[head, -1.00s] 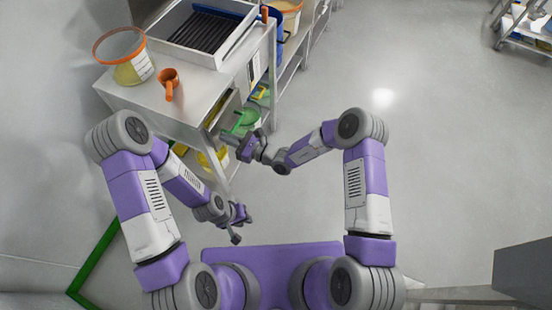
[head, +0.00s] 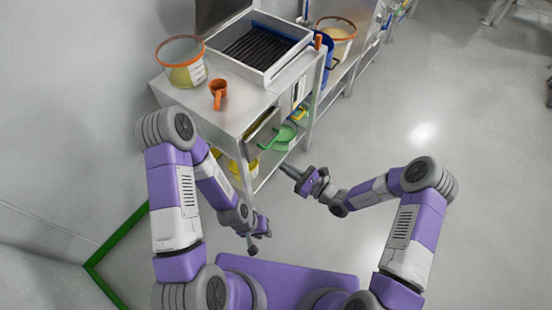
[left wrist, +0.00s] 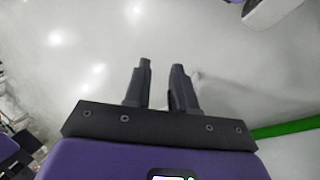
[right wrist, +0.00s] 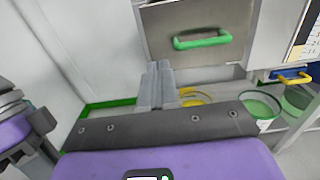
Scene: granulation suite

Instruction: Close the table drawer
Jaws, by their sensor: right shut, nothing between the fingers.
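The table drawer (head: 262,132) is under the front end of the steel table (head: 235,115). Its front stands out from the table edge, with a gap showing behind it, so it is partly open. In the right wrist view the grey drawer front (right wrist: 160,32) and its green handle (right wrist: 202,41) are ahead of my right gripper. My right gripper (head: 286,170) is shut and empty, apart from the handle and pointing toward the table; its fingers also show in the right wrist view (right wrist: 156,84). My left gripper (head: 252,249) is open and empty, low over the floor; its fingers are apart in the left wrist view (left wrist: 160,85).
On the tabletop are an orange-rimmed tub (head: 182,65), an orange scoop (head: 218,94) and a tray with dark slats (head: 290,70). Yellow and green containers stand on the shelf below the drawer. A green floor frame (head: 115,238) is at the left. Floor to the right is clear.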

